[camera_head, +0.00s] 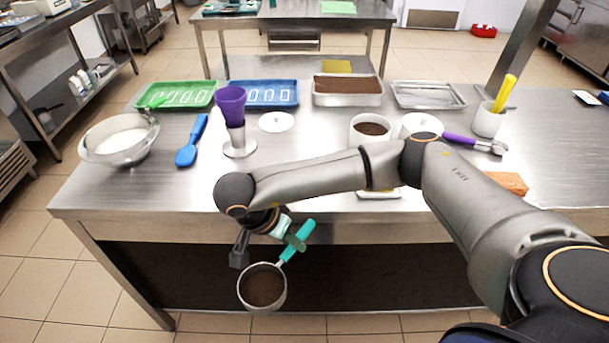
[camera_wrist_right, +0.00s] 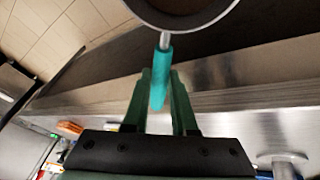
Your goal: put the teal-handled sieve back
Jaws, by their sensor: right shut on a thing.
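The sieve (camera_head: 249,303) has a round metal rim and a teal handle (camera_head: 305,232). My right gripper (camera_head: 293,238) is shut on the teal handle and holds the sieve in the air before the table's front edge. The inside of the sieve looks brown; I cannot tell whether that is mesh or powder. In the right wrist view the teal handle (camera_wrist_right: 163,62) lies between the two green fingers, and part of the round rim (camera_wrist_right: 205,24) shows at the top. My left gripper is not in view.
Bare steel shows along the front left.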

